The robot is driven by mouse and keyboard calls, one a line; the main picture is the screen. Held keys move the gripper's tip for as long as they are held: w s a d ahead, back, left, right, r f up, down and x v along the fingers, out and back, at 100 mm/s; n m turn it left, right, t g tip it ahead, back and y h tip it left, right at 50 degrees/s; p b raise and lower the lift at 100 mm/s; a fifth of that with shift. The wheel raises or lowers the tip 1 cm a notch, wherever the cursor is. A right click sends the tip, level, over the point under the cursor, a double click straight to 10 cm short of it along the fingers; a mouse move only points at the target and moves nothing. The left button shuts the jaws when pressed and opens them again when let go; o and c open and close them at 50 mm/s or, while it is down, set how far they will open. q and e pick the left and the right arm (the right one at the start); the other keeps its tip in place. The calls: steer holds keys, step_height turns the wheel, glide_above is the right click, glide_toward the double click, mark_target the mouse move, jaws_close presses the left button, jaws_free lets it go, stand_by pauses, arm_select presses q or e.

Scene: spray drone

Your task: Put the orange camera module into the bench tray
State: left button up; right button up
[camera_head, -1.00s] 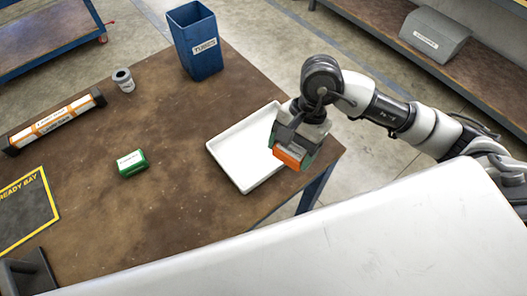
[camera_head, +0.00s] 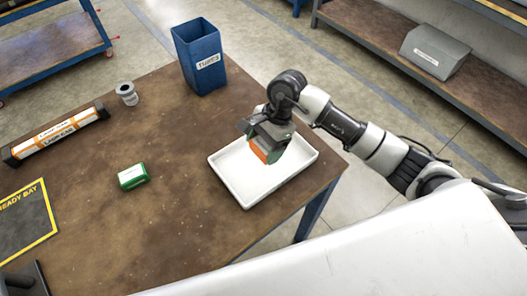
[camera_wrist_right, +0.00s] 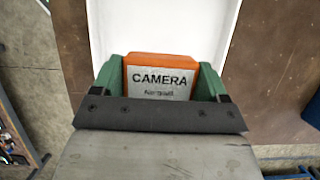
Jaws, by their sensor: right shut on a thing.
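The orange camera module (camera_head: 262,151) is held in my right gripper (camera_head: 266,152), over the white bench tray (camera_head: 238,190) near the table's right edge. In the right wrist view the camera module (camera_wrist_right: 160,78) shows a grey label reading CAMERA, between the green fingers of the right gripper (camera_wrist_right: 160,85). The white tray (camera_wrist_right: 160,25) lies behind it in that view. How far the module is above the tray floor I cannot tell. Apart from the held module, the visible part of the tray is empty. My left gripper does not show clearly; a dark part is at the lower left edge.
A green box (camera_head: 133,176) sits mid-table. A blue bin (camera_head: 199,60) stands at the back, with a small grey cylinder (camera_head: 127,94) and a long orange-and-white tube (camera_head: 58,133) to its left. A dark yellow-edged mat (camera_head: 25,222) lies at the left.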

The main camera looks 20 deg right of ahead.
mark_target(263, 154)
step_height(263, 154, down, 4)
steer(key=shift+r+p, duration=0.2)
steer(key=shift+p, duration=0.2)
steer(key=shift+f, duration=0.2)
steer(key=shift+f, duration=0.1)
steer(key=shift+f+b, duration=0.15)
steer(key=shift+b, duration=0.2)
steer(key=o, duration=1)
steer(key=shift+c, duration=0.2)
steer(key=shift+r+p, duration=0.3)
steer(key=shift+p, duration=0.05)
steer(key=b+v, duration=0.1)
steer(key=v, duration=1.1)
